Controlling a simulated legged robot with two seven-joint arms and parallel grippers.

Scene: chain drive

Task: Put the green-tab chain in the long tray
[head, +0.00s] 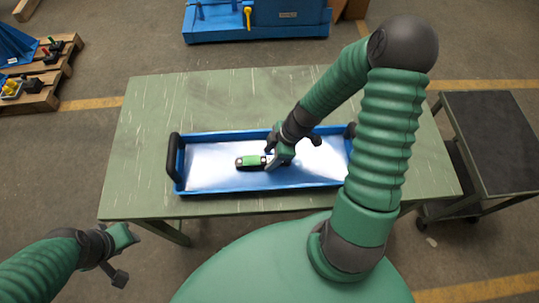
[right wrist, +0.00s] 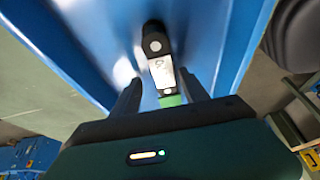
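The long tray (head: 215,136) is blue with a shiny silver floor and dark end handles, and it lies on the green table. The green-tab chain (head: 250,161) lies inside it, left of the middle, short and dark with a green patch. In the right wrist view the chain (right wrist: 162,73) shows its pale plate, dark end and a bit of green between the fingers. My right gripper (head: 272,161) is low in the tray at the chain's right end. Its fingers (right wrist: 158,92) stand apart with gaps beside the chain. My left gripper (head: 125,258) is open and empty, left of the table's front.
The green table (head: 400,160) is bare around the tray. A dark-topped cart (head: 495,130) stands to the right. A pallet with small parts (head: 45,80) is at the far left, and a blue machine (head: 255,25) stands behind the table.

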